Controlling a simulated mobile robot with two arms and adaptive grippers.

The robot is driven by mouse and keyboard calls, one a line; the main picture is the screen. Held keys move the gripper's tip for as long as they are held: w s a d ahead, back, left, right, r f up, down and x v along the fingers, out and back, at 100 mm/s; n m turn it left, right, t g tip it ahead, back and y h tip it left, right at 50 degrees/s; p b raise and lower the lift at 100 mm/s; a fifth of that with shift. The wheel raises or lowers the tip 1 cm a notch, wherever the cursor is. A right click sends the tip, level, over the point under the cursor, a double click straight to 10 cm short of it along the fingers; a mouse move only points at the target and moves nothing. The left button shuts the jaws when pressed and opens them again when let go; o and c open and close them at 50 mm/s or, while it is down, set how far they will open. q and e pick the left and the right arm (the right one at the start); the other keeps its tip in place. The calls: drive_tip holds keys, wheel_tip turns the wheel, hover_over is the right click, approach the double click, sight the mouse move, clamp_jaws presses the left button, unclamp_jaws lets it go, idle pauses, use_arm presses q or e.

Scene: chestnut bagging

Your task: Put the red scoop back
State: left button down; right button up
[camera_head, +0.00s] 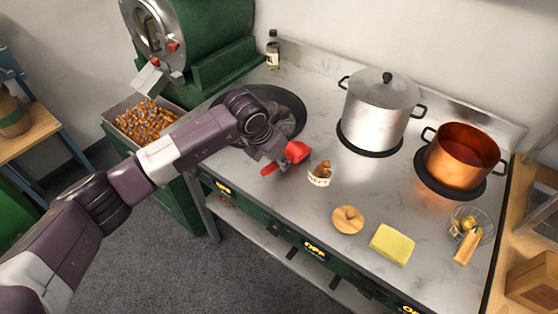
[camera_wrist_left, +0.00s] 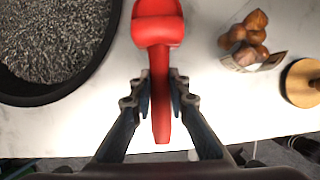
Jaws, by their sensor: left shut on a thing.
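The red scoop (camera_head: 293,153) is at the end of my left arm in the head view, over the front part of the counter, right of the dark round pan. In the left wrist view the red scoop (camera_wrist_left: 160,30) points away from me, and its handle lies between the fingers of my left gripper (camera_wrist_left: 160,100). My left gripper (camera_head: 275,157) is shut on the handle. Whether the scoop touches the counter I cannot tell. My right gripper is not in view.
A small paper bag of chestnuts (camera_head: 320,175) stands just right of the scoop. The dark pan (camera_head: 290,105) is behind my left wrist. A wooden lid (camera_head: 348,219), a yellow sponge (camera_head: 391,244), a steel pot (camera_head: 378,110) and a copper pot (camera_head: 460,160) are further right.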

use_arm(q)
drive_tip(key=c, duration=1.8)
unclamp_jaws()
drive_tip(key=shift+o, duration=0.2)
